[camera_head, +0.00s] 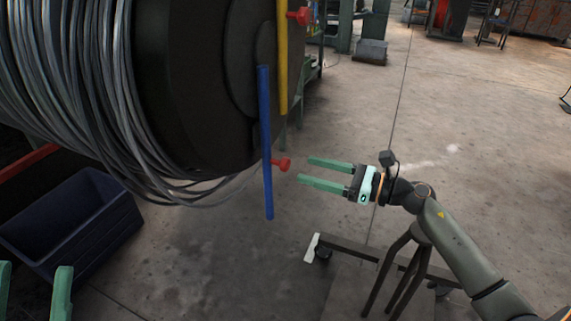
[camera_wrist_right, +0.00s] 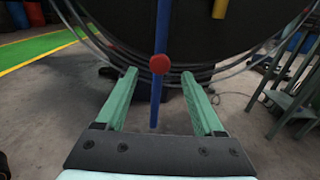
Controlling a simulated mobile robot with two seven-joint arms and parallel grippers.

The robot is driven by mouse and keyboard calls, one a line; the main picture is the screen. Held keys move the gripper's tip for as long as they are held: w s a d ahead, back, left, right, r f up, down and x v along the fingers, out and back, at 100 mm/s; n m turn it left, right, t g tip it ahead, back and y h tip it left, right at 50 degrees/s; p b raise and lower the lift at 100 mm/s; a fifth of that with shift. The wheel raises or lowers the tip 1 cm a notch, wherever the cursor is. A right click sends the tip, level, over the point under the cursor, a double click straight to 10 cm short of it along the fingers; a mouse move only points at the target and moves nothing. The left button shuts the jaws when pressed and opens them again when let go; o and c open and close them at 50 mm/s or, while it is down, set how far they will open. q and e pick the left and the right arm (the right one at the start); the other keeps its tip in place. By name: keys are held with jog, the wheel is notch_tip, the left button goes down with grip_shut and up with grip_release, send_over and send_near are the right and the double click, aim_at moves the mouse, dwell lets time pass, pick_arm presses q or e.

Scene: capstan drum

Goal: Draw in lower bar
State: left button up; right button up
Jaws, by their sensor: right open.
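A blue bar (camera_head: 265,145) stands nearly upright against the face of the dark drum (camera_head: 205,80), its lower end below the drum's edge. A red knob (camera_head: 281,163) sticks out near its lower part. In the right wrist view the knob (camera_wrist_right: 159,64) is in front of the blue bar (camera_wrist_right: 157,103), centred between the fingertips. My right gripper (camera_head: 306,170) is open and empty, its fingers pointing left at the knob with a small gap. A yellow bar (camera_head: 282,60) is higher up, with another red knob (camera_head: 298,16). My left gripper (camera_head: 35,292) shows only fingertips, apart, at bottom left.
Loose grey cable (camera_head: 95,90) is wound on the drum, and strands hang beneath it. A dark blue bin (camera_head: 70,225) stands on the floor below left. A stool (camera_head: 405,270) and a wheeled base stand below my right arm. The floor to the right is mostly clear.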

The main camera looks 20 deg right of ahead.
aim_at(288, 164)
jog(key=x, duration=0.7)
jog(key=shift+w, duration=0.1)
jog(key=shift+c, duration=0.2)
grip_shut()
dwell(1.1)
